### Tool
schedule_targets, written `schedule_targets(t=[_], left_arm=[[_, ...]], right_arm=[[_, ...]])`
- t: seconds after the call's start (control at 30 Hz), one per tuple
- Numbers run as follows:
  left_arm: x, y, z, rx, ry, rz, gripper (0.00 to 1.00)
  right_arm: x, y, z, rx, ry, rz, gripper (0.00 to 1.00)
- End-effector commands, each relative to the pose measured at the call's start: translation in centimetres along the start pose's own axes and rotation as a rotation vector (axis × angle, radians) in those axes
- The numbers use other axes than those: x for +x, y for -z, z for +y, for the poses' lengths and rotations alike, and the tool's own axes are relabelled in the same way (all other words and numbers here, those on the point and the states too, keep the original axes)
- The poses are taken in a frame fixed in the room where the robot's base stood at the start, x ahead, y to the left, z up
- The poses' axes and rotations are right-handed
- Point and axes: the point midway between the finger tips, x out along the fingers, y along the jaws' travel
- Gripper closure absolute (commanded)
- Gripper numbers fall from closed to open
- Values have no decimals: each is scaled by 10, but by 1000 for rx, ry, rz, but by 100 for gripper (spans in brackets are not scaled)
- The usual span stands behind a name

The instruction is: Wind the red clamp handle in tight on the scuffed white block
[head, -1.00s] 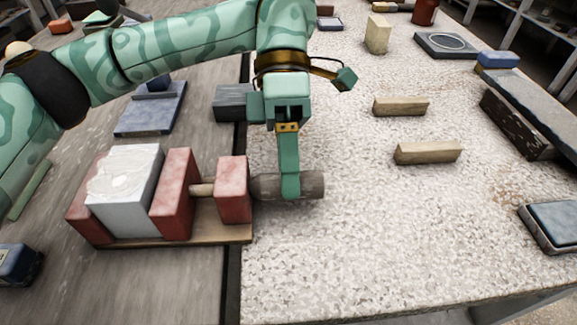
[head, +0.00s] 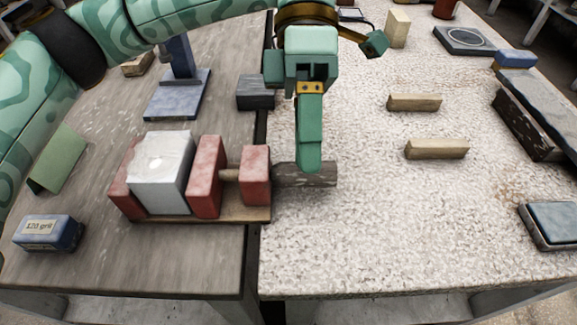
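The clamp has red jaws on a wooden base (head: 232,215) at the left of centre. The scuffed white block (head: 162,172) sits between its left red jaw (head: 122,195) and middle red jaw (head: 206,178); any thin gap is too small to tell. A screw (head: 229,175) runs to the right red block (head: 255,176). The handle (head: 324,174) is a grey-brown cylinder sticking out to the right, not red. My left gripper (head: 309,165) points down at the handle, one finger overlapping its upper part. The other finger is hidden, so its grip is unclear. My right gripper is out of view.
Two wooden blocks (head: 414,102) (head: 437,149) lie on the speckled tabletop (head: 400,230), whose front is clear. A dark block (head: 255,92) and a blue stand (head: 178,95) are behind the clamp. A blue labelled box (head: 48,233) is at front left.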

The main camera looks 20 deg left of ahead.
Motion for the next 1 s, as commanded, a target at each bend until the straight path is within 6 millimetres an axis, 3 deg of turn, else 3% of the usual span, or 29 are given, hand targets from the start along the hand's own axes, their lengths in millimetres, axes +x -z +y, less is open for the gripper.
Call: schedule_targets(t=[0.03, 0.1, 0.4, 0.6, 1.0], left_arm=[[-7, 3, -25, 6, -11, -4, 47], [-6, 6, -45, 5, -13, -4, 47], [24, 17, -104, 3, -10, -7, 47], [32, 19, -117, 1, -8, -7, 47], [33, 19, -117, 0, -7, -8, 47]], right_arm=[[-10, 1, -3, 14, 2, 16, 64], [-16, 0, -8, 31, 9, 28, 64], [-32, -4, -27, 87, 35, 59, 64], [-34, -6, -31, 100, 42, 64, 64], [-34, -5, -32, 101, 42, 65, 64]])
